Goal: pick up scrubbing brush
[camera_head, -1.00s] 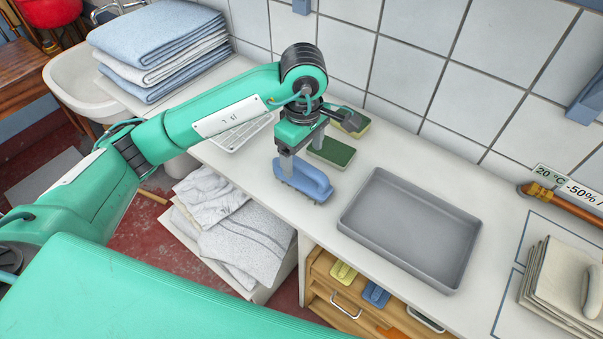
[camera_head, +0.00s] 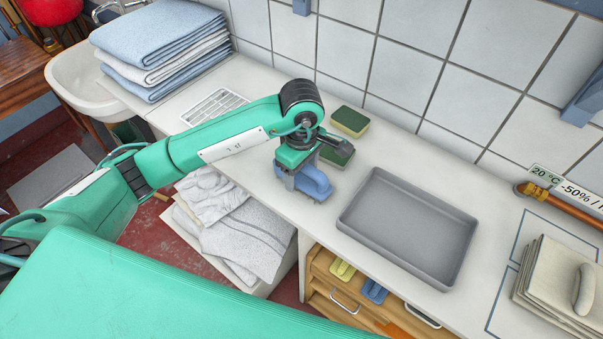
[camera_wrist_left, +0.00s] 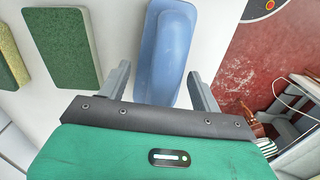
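The blue scrubbing brush (camera_head: 314,183) lies on the white counter, left of the grey tray; my left gripper partly hides it in the head view. My left gripper (camera_head: 296,181) points down over the brush. In the left wrist view the brush (camera_wrist_left: 168,45) lies between the two fingers of my left gripper (camera_wrist_left: 160,82), with a visible gap on both sides. The fingers are open. Whether they reach down beside the handle is hard to tell. My right gripper is not in view.
A grey tray (camera_head: 375,242) stands just right of the brush. Two green-and-yellow sponges (camera_head: 350,121) lie behind it; one is partly hidden by my gripper. Folded towels (camera_head: 160,50) are at the back left. The tiled wall (camera_head: 420,60) closes off the back of the counter.

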